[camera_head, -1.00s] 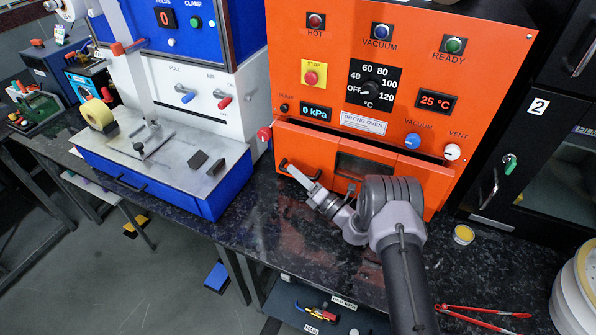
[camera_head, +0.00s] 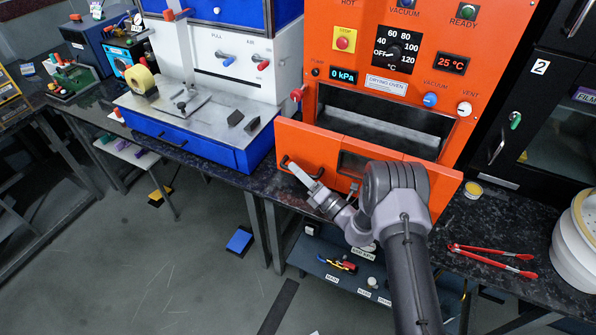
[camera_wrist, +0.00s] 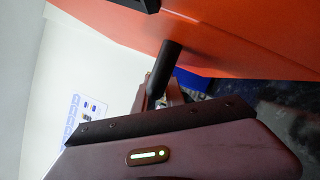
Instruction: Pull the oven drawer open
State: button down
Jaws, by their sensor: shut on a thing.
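The orange drying oven (camera_head: 385,83) stands on the dark worktop. Its drawer (camera_head: 405,177) is pulled out toward me, with a dark gap (camera_head: 385,125) between its front and the oven body. My gripper (camera_head: 288,163) is at the left part of the drawer front, shut on the black drawer handle (camera_head: 313,172). In the wrist view the black handle bar (camera_wrist: 165,68) runs from the orange drawer front (camera_wrist: 235,40) down to my gripper (camera_wrist: 155,103). The fingertips are mostly hidden there.
A blue and white press (camera_head: 200,140) stands left of the oven. Red-handled tongs (camera_head: 490,258) and a small yellow-rimmed tin (camera_head: 473,189) lie on the worktop at right. A black cabinet (camera_head: 540,115) stands at right. Open floor (camera_head: 190,260) lies in front.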

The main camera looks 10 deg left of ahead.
jog(key=c, duration=1.4)
grip_release()
jog(key=p+v, duration=0.2)
jog(key=v, duration=1.5)
jog(key=shift+p, duration=0.35)
jog(key=shift+d+f, duration=0.1)
jog(key=shift+d, duration=0.05)
